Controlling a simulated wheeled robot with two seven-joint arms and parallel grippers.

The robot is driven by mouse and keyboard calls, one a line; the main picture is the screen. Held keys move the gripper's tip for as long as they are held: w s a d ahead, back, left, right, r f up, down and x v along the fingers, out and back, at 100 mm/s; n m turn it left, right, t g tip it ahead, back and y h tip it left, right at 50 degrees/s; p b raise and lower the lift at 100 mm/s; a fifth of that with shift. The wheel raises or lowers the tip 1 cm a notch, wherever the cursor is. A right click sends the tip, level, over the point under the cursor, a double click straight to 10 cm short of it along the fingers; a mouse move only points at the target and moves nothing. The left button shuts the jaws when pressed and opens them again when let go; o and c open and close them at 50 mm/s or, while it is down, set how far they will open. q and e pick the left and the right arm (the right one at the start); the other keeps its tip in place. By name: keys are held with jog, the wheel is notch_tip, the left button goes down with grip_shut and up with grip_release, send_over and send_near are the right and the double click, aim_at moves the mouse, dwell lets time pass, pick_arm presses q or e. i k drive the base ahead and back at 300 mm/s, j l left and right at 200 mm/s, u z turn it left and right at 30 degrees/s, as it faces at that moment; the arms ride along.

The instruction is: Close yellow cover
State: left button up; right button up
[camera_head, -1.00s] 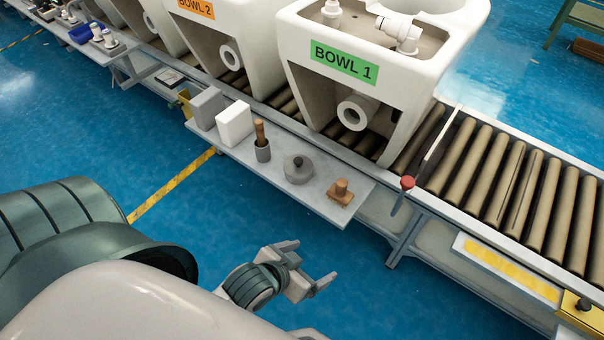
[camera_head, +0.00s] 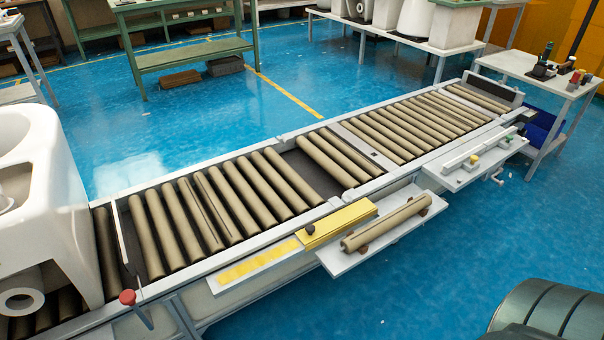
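The yellow cover (camera_head: 342,221) is a flat yellow panel with a small black knob (camera_head: 310,230) near its left end. It sits along the near side of the roller conveyor, right of centre in the head view. To its left, a pale channel with a yellow strip (camera_head: 258,264) lies uncovered along the same edge. Neither gripper is in view. Only a dark green-grey part of my arm shows at the bottom right, well apart from the cover.
The roller conveyor (camera_head: 262,188) crosses the view. A shelf in front of the cover carries a loose roller (camera_head: 387,223) on supports. A red button (camera_head: 128,297) and a white toilet bowl (camera_head: 40,200) are at the left. Blue floor in front is clear.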

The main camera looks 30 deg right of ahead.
aim_at(312, 232)
jog(key=z, duration=1.25)
